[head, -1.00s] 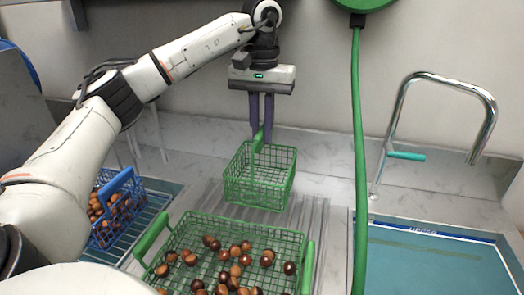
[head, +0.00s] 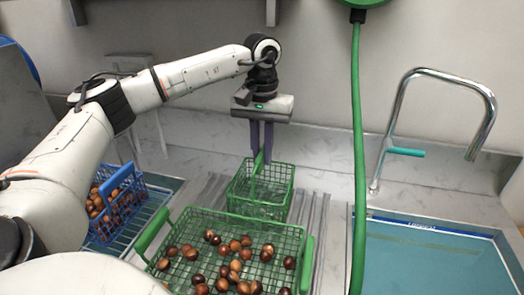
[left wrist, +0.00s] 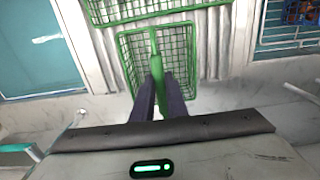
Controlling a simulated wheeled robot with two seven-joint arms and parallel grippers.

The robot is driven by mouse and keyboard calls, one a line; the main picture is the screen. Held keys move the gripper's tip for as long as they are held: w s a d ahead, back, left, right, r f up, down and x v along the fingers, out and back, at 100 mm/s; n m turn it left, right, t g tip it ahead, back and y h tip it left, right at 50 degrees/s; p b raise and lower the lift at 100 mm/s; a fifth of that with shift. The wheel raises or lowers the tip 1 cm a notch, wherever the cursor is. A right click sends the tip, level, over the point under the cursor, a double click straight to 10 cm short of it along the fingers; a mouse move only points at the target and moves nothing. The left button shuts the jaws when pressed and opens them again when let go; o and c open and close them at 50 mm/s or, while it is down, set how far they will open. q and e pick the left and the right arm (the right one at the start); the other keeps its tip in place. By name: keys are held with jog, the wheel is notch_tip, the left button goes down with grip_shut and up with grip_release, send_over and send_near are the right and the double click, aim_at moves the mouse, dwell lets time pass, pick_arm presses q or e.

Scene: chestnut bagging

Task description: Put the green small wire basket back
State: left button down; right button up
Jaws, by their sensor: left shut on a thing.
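The green small wire basket (head: 279,186) is empty and sits at or just above the ribbed drainboard, behind the large green basket. My left gripper (head: 262,158) points down over it and is shut on its upright green handle. In the left wrist view the two dark fingers (left wrist: 161,95) have the handle between them, and the small basket (left wrist: 190,55) hangs beyond them. I cannot tell whether its bottom touches the drainboard. My right gripper is not in view.
A large green wire basket (head: 305,268) with several chestnuts stands in front. A blue basket (head: 137,183) of chestnuts stands at left. A green hose (head: 359,150) hangs right of the small basket. A sink (head: 430,262) with a tall faucet (head: 400,95) is at right.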

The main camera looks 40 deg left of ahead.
pick_arm(q)
jog(key=c, duration=1.8)
grip_release()
jog(key=shift+o, duration=0.2)
jog(key=shift+r, duration=3.95)
